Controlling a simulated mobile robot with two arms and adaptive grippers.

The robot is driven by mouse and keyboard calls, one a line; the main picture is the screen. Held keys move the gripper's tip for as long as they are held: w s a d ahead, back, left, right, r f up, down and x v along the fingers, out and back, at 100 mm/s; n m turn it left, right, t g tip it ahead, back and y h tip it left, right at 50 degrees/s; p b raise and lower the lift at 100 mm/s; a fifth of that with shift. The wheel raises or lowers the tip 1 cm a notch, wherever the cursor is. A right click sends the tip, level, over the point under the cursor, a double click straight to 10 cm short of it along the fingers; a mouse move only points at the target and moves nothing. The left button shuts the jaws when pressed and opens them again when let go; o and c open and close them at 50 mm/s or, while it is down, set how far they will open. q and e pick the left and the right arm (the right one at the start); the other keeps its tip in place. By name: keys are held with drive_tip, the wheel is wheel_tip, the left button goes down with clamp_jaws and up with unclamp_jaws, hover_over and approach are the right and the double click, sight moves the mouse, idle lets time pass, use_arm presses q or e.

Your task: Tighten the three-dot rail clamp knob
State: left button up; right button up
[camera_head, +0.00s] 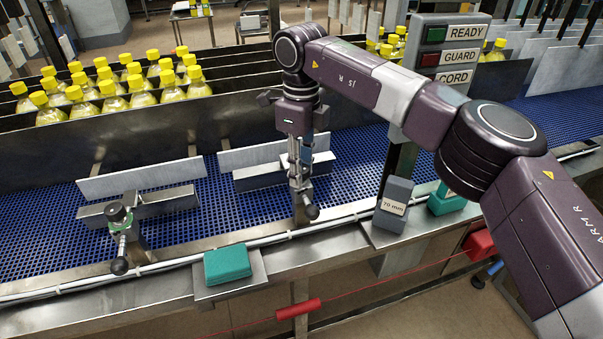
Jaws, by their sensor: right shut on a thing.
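My right gripper (300,178) points down over the blue conveyor, shut on the knob of the right rail clamp. The fingers hide most of that knob, and I cannot make out any dots on it. The clamp's lever with a dark ball end (311,212) sticks out below the fingers toward the front. A second rail clamp stands at the left, with a dark upright knob (117,212), a green ring and a ball-ended lever (119,266). Its dots cannot be read either. My left gripper is not in view.
Metal guide rails (140,178) stand over the blue belt (52,236). A teal block (227,264) lies on a front plate. A grey "70 mm" block (394,204) and the READY/GUARD/CORD panel (440,72) stand at right. Yellow-capped bottles (172,90) fill the back lanes. A red cord runs low in front.

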drive_tip(key=m+b, duration=0.1)
drive_tip(key=m, duration=0.4)
drive_tip(key=shift+w+r+m, duration=0.1)
drive_tip(key=shift+m, duration=0.2)
drive_tip(key=shift+r+m+b, duration=0.1)
drive_tip(key=shift+m+b, duration=0.55)
drive_tip(key=shift+m, duration=0.95)
drive_tip(key=o, duration=0.8)
drive_tip(key=shift+w, duration=0.1)
drive_tip(key=o, duration=0.4)
drive_tip(key=shift+c, duration=0.2)
wheel_tip(320, 180, up, 12)
